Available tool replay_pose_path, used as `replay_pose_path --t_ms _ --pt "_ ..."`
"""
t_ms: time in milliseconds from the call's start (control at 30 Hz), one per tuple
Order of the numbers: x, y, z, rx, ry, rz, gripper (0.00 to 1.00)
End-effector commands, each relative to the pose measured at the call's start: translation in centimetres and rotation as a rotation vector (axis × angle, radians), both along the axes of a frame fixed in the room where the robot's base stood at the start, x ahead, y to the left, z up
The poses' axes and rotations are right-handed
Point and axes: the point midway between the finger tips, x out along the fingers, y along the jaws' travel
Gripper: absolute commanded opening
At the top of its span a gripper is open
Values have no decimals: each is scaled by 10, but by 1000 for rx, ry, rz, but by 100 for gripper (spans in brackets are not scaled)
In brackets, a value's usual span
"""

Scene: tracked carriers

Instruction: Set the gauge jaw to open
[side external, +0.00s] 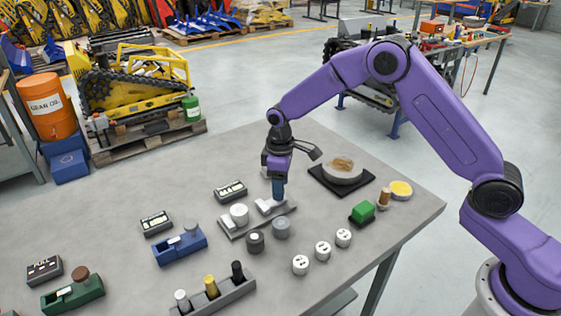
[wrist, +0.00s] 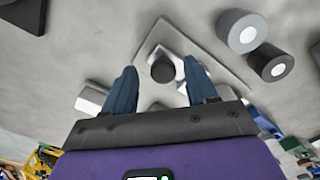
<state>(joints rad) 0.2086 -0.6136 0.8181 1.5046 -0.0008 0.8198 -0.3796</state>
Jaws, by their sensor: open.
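A light grey flat fixture (side external: 232,228) lies on the table under my gripper (side external: 278,192). It carries a pale cylinder (side external: 239,213) and a pale block (side external: 266,206); it looks like the gauge, though I see no readable name on it. In the wrist view, a dark round knob (wrist: 163,69) on the pale fixture shows between my two blue fingers (wrist: 160,72). The fingers are open, with the knob between and beyond their tips. I cannot tell whether they touch anything. The fingers hide part of the fixture.
A grey cylinder (side external: 281,228) and a dark cylinder (side external: 255,242) stand in front of the fixture. A black plate with a round dish (side external: 342,173) is to the right. A blue fixture (side external: 180,247) and a label block (side external: 230,191) are nearby. The back table area is clear.

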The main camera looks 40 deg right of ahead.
Motion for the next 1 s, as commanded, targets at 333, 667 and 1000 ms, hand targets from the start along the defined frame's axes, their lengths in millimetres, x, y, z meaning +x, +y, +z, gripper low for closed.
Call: replay_pose_path --t_ms 333,667,1000 --pt "1 0 64 2 -6 0 57" --pt "1 0 132 1 -4 -2 57" --pt "0 -1 167 -1 -1 -1 57"
